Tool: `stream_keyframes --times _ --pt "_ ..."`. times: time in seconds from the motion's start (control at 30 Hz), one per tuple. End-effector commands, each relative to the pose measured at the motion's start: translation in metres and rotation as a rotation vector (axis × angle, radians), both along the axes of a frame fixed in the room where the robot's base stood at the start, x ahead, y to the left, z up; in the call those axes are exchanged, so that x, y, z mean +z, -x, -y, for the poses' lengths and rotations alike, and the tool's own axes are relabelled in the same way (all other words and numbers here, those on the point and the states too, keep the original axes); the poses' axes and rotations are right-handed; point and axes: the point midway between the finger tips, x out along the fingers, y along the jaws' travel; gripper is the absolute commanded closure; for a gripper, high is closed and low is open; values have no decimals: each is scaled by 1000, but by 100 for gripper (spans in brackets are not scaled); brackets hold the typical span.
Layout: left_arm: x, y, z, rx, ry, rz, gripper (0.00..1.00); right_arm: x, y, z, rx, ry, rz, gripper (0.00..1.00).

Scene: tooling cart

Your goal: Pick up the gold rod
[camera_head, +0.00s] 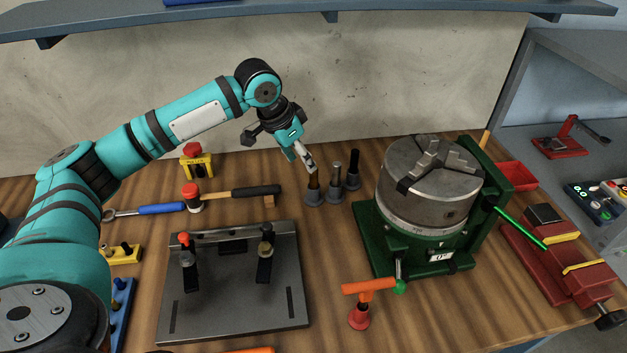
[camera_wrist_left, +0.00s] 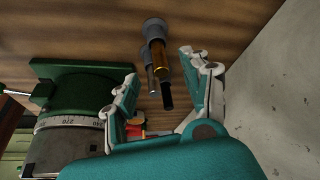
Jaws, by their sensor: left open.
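The gold rod (camera_head: 314,186) stands upright in a round grey base on the wooden bench, leftmost of three rods in the head view. Beside it stand a grey rod (camera_head: 337,174) and a black rod (camera_head: 354,165), each in its own base. My left gripper (camera_head: 308,163) is just above the gold rod's top, tilted down toward it. In the left wrist view the gripper (camera_wrist_left: 160,66) is open and empty, and the gold rod (camera_wrist_left: 157,58) appears between its fingers. I cannot tell whether the fingers reach around it. My right gripper is not in view.
A green rotary table with a chuck (camera_head: 432,185) stands right of the rods. A hammer (camera_head: 240,193) lies to the left, and a steel fixture plate (camera_head: 215,318) with clamps sits in front. A wall (camera_head: 390,60) rises behind. A red vise (camera_head: 560,262) is at far right.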

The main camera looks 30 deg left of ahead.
Motion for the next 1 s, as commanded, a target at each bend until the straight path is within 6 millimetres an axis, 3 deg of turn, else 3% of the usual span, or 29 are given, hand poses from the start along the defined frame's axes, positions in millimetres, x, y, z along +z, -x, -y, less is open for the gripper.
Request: stream_keyframes --times 0.1,0.27,0.63,0.93,1.0 --pt "-16 -6 3 1 1 -1 52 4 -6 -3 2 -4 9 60" --pt "-26 -10 5 0 0 1 52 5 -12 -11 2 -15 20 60" --pt "-67 -27 16 -1 0 -1 52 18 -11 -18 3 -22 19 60" --pt "-73 -28 17 -1 -1 1 52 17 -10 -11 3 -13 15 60" --pt "-73 -28 17 -1 -1 1 60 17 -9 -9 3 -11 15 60"
